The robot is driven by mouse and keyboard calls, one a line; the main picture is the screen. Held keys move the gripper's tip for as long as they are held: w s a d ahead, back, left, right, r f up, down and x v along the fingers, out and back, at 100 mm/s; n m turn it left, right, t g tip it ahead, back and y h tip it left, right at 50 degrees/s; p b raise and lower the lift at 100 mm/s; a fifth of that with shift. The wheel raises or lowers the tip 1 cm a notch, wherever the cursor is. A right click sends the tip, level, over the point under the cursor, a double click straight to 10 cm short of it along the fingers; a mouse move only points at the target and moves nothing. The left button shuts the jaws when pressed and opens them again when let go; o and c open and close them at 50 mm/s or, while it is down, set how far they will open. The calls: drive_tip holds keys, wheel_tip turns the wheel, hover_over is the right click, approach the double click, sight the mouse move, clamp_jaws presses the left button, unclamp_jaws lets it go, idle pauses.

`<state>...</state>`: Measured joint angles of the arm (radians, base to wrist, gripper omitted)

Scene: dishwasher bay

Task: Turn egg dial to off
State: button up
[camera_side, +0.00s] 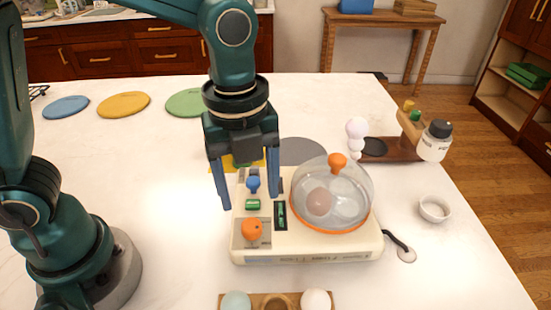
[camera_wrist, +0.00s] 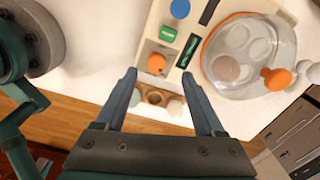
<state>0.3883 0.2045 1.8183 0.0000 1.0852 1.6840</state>
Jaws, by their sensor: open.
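The cream egg cooker (camera_side: 330,252) stands on the white counter, with a clear lid (camera_side: 350,185) over its right part. An orange dial (camera_side: 251,229) sits at the front left of its panel; it also shows in the wrist view (camera_wrist: 156,64). A blue knob (camera_side: 253,184) and a green switch (camera_side: 253,204) sit behind it. Which knob is the egg dial carries no readable label. My gripper (camera_side: 250,206) is open and empty above the panel, pointing down. In the wrist view the orange dial appears between and just beyond the fingertips (camera_wrist: 159,75). No contact shows.
The lid has an orange knob (camera_side: 337,161), and a pinkish egg (camera_side: 319,202) shows under it. An egg holder (camera_side: 275,300) stands in front. A small white bowl (camera_side: 434,208) and a black-handled spoon (camera_side: 406,252) lie to the right. The counter's left is mostly clear.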

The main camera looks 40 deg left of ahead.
sight(251, 225)
drive_tip(key=shift+s+d+f, duration=0.15)
drive_tip(key=shift+f, duration=0.25)
drive_tip(key=shift+s+d+f, duration=0.1)
drive_tip(key=shift+s+f, duration=0.05)
drive_tip(key=shift+f, duration=2.45)
clamp_jaws()
